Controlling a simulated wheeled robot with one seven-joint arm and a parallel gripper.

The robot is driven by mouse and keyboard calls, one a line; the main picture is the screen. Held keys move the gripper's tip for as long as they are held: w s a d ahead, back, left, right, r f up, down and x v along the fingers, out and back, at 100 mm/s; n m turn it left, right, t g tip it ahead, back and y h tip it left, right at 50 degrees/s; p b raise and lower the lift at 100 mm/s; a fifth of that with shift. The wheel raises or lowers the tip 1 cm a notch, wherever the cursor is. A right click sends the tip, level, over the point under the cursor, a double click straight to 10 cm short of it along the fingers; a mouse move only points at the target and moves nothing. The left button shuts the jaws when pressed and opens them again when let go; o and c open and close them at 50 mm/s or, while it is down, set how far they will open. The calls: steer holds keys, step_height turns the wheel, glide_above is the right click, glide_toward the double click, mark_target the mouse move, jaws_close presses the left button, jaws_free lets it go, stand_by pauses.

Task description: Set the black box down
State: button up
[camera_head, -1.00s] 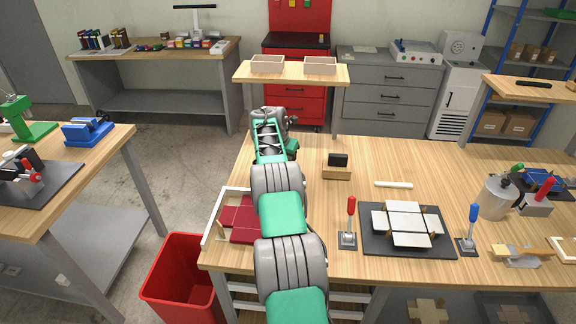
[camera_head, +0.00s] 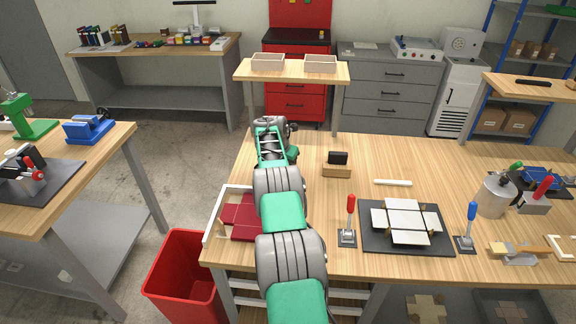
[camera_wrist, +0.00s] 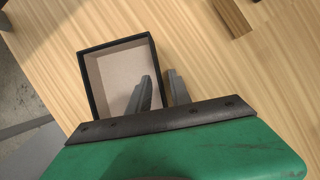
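The black box (camera_wrist: 86,86) is an open-topped tray with black walls and a pale beige inside. It shows in the wrist view, over the wood table (camera_wrist: 220,85) near its left edge, and looks level. My gripper (camera_wrist: 160,74) straddles the box's right wall, with one finger inside and the other outside. A narrow gap seems to show between the fingers and the wall, so the gripper looks slightly open. The underside of the box is hidden. In the head view my arm hides the box and gripper.
A wooden block holding a black piece (camera_head: 337,165) stands right of my arm. A dark red sheet in a white frame (camera_head: 240,218) lies left of it. A dark mat with pale panels (camera_head: 405,222) and upright red and blue levers are farther right. A red bin (camera_head: 183,280) stands below.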

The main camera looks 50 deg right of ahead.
steer(key=shift+a+r, duration=0.15)
steer(key=shift+r, duration=0.35)
steer(key=b+v, duration=0.2)
steer(key=v, duration=0.9)
steer(key=s+a+r+m+t, duration=0.1)
steer(key=a+r+m, duration=0.25)
steer(key=a, duration=0.45)
steer(key=s+a+r+m+y, duration=0.1)
steer(key=a+r+m, duration=0.3)
steer(key=a, duration=0.5)
steer(key=s+a+r+m+t, duration=0.1)
steer(key=a+r+m, duration=0.1)
steer(key=a+r, duration=0.45)
steer(key=s+a+f+m+y, duration=0.1)
steer(key=s+a+f+m, duration=0.1)
steer(key=s+a+m, duration=0.2)
steer(key=s+a+f+m+y, duration=0.1)
steer(key=s+a+f+m, duration=0.1)
steer(key=s+a, duration=0.7)
steer(key=s+a+f+m+t+y, duration=0.1)
steer(key=s+a+f+m, duration=0.2)
steer(key=a, duration=0.7)
steer(key=s+m, duration=0.2)
steer(key=s, duration=0.2)
steer(key=shift+a+m, duration=0.35)
steer(key=shift+a, duration=0.05)
steer(key=shift+s, duration=0.15)
